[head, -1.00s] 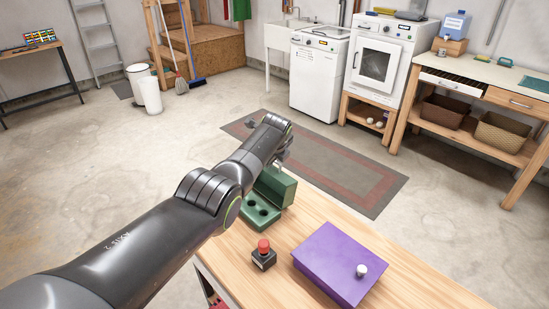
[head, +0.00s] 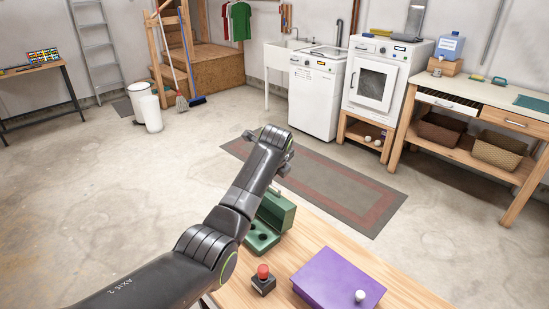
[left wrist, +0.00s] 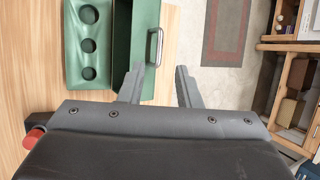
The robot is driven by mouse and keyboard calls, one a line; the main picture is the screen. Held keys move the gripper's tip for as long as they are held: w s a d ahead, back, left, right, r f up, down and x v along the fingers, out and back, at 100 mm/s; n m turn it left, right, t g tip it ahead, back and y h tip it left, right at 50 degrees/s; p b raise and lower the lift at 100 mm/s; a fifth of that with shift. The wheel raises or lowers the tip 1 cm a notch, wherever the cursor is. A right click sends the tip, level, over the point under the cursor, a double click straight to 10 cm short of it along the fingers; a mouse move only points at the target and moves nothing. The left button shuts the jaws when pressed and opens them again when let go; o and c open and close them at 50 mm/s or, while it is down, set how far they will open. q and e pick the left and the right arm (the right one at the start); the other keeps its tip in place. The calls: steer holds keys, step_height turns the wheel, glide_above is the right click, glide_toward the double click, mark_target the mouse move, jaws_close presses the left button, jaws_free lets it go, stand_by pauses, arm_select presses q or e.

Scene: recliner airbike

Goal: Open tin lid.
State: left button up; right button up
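A green metal tin (head: 275,212) stands at the table's far left edge. In the head view my left arm hides part of the tin. My right gripper is not in view.
On the wooden table (head: 325,237) are a red push button on a black base (head: 263,279) and a purple box with a white knob (head: 335,280). A grey and red rug (head: 345,190) lies on the floor beyond. Floor space around the table is open.

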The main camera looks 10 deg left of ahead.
arm_select(q)
steer(key=b+v, duration=0.1)
steer(key=v, duration=0.8)
steer(key=shift+r, duration=0.25)
steer(key=shift+s+d, duration=0.1)
steer(key=shift+s, duration=0.05)
